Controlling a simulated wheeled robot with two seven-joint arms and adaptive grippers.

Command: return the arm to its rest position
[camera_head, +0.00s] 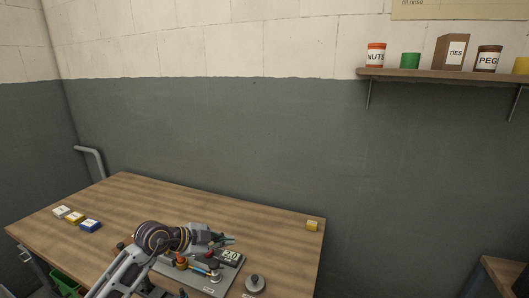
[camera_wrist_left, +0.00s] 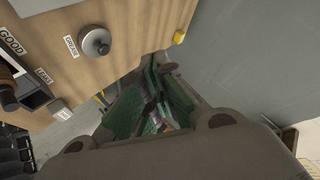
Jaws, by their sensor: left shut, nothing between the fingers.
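My left arm comes in from the lower left of the head view, and its gripper (camera_head: 226,239) is over the workbench (camera_head: 270,222), above the back part of a grey tool plate (camera_head: 216,289). In the left wrist view the gripper's green-padded fingers (camera_wrist_left: 152,100) are together with nothing between them. The gripper looks apart from the things on the bench. My arm hides part of the bench and the plate's left side. My right gripper is in neither view.
A round metal piece (camera_head: 255,284) and a yellow block (camera_head: 312,226) stand at the bench's right. White (camera_head: 61,212), yellow (camera_head: 74,217) and blue boxes (camera_head: 90,226) lie at the left. A wall shelf (camera_head: 430,75) holds several containers. The bench's back middle is clear.

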